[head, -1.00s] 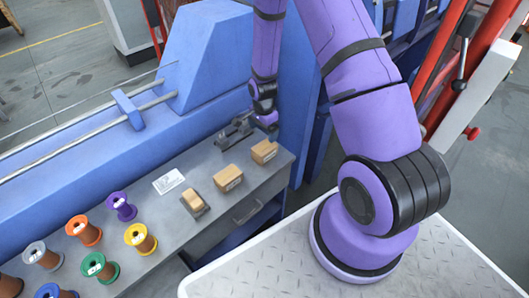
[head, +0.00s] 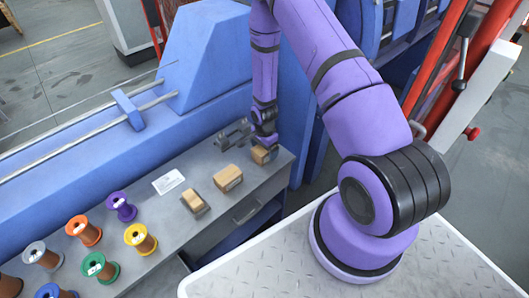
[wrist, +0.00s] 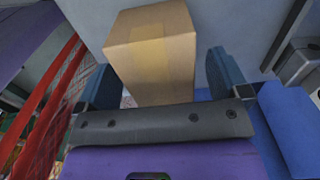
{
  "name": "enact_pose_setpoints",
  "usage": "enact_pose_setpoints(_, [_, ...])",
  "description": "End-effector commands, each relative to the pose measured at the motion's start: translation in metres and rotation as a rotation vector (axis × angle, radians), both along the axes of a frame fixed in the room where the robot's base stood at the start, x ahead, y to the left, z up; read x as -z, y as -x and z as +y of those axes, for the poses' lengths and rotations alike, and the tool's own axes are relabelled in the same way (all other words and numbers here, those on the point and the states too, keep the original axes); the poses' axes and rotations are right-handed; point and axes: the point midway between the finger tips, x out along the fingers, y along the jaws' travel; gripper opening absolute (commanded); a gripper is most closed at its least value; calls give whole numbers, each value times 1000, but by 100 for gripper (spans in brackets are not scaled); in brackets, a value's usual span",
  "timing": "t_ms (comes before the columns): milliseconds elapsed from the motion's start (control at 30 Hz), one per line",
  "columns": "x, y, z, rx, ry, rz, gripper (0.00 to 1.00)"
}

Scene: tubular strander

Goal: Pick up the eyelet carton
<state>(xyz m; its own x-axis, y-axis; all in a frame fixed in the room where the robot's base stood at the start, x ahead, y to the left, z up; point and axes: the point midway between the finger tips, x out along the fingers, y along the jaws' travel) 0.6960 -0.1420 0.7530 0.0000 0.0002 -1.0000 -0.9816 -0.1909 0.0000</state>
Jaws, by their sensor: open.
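Three small tan cartons stand in a row on the grey bench: a left one (head: 194,203), a middle one (head: 228,177) and a right one (head: 260,156). Their labels are too small to read, so I cannot tell by print which is the eyelet carton. My gripper (head: 264,142) is at the right carton and hides part of its top and far side. In the wrist view, my gripper (wrist: 160,70) is open, with a blue fingertip on each side of a plain carton (wrist: 152,50). I cannot tell whether either fingertip touches it.
The grey bench (head: 165,215) also holds several coloured spools, such as a yellow one (head: 140,239), and a white label card (head: 168,182). A dark metal fixture (head: 234,135) sits behind the cartons. The blue machine body (head: 205,60) rises behind the bench.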

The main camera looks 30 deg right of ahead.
Motion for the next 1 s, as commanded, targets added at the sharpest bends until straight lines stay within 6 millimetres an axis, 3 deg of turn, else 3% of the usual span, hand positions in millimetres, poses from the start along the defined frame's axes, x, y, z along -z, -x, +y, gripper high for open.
enact_pose_setpoints(233, [1,0,0,0,0,0,91])
enact_pose_setpoints(500, [1,0,0,-1,0,0,31])
enact_pose_setpoints(833, [-2,0,0,0,0,-1,31])
enact_pose_setpoints(1000, [-13,0,0,-1,1,-1,31])
